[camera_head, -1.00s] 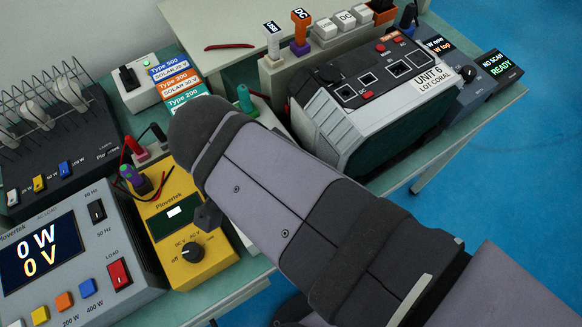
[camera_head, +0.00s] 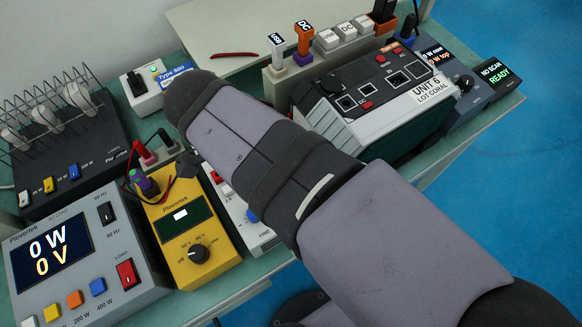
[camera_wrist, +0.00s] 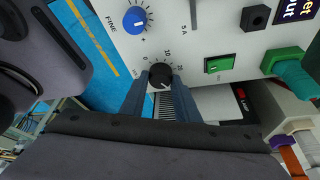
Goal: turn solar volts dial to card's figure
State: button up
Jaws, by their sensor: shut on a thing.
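In the wrist view a small black dial (camera_wrist: 161,76) with a printed number scale around it sits on a pale panel. My gripper (camera_wrist: 160,84) has its two blue-grey fingers on either side of this dial and is shut on it. The dial's pointer is too small to read surely. In the head view my arm hides the gripper and the dial. The blue Type 500 card (camera_head: 176,74) shows only in part behind my wrist, and its solar figure cannot be read now.
A blue FINE knob (camera_wrist: 135,20) and a green switch (camera_wrist: 218,65) are close to the dial. A yellow meter (camera_head: 187,241) stands left of the pale supply (camera_head: 256,238). The UNIT 6 power station (camera_head: 385,95) stands right of my arm. Leads and plugs cluster near the meter.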

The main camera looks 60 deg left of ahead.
jog(key=shift+f, duration=0.1)
jog(key=o, duration=1)
jog(key=shift+o, duration=0.2)
jog(key=v, duration=0.7)
jog(key=shift+r, duration=0.2)
jog(key=shift+s, duration=0.1)
